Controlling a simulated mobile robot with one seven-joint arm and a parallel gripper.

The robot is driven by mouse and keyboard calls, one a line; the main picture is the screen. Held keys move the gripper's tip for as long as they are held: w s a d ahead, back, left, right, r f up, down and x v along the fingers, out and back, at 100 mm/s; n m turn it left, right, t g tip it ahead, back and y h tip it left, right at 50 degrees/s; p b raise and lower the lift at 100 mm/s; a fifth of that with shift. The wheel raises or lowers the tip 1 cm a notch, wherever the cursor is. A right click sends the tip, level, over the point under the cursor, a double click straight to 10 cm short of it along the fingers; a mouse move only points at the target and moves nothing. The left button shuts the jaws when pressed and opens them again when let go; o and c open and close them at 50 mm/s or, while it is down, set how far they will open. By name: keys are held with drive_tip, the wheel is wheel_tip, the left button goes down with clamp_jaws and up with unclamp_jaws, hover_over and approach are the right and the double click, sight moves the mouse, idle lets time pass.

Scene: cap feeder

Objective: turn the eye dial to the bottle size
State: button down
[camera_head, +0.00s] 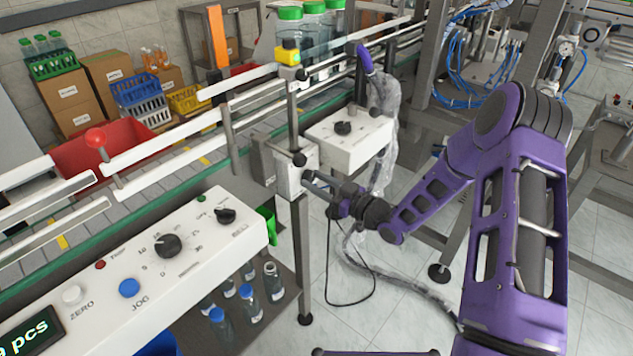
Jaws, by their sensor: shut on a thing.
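My gripper (312,180) reaches in from the right to a small grey box (289,182) on the upright post beside the conveyor. Its jaws are shut at the right side of this box. The thing between them is small and hidden by the fingers; I cannot make out a dial scale there. A small black knob (299,159) shows on the box just above the fingertips. A yellow and black unit (288,52) sits at the top of the post. Large clear bottles with green caps (314,30) stand on the conveyor behind.
A white control panel (205,258) with a black dial (168,245) is at the lower left. A white box (340,150) with a black knob stands behind my gripper. Guard rails (160,155) run along the conveyor. Small bottles (272,281) stand on a low shelf. A cable hangs below my gripper.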

drive_tip(key=shift+m, duration=0.4)
drive_tip(key=m, duration=0.4)
drive_tip(key=m+p, duration=0.1)
drive_tip(key=m, duration=0.4)
drive_tip(key=shift+s, duration=0.1)
drive_tip(key=m+p, duration=0.1)
drive_tip(key=m, duration=0.4)
drive_tip(key=shift+m, duration=0.4)
drive_tip(key=m, duration=0.4)
drive_tip(key=shift+s+a+m+p, duration=0.1)
drive_tip(key=shift+m+p, duration=0.3)
drive_tip(key=shift+c, duration=2.1)
unclamp_jaws()
drive_tip(key=shift+r, duration=0.1)
